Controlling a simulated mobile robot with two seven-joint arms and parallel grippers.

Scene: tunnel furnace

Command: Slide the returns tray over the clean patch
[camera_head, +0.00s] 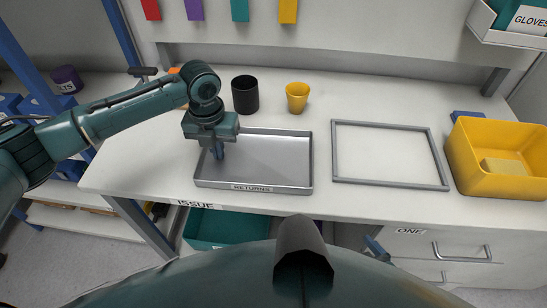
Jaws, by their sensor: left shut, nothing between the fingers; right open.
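The returns tray (270,160) is a shallow grey metal tray labelled RETURNS on its front edge. It lies on the white worktop left of the clean patch (390,160), a bare white area inside a thin grey rectangular outline. A narrow strip of worktop separates them. My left gripper (217,152) points down at the tray's left part, with its shut fingertips inside the tray's outline near the left wall. Nothing is held. Whether the fingertips touch the tray floor or wall I cannot tell. My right gripper is not in view.
A black cup (245,95) and a yellow cup (297,97) stand behind the tray. A yellow bin (470,175) stands right of the outline, with a blue object (467,117) behind it. The patch inside the outline is empty. Drawers (450,250) are below the worktop's front edge.

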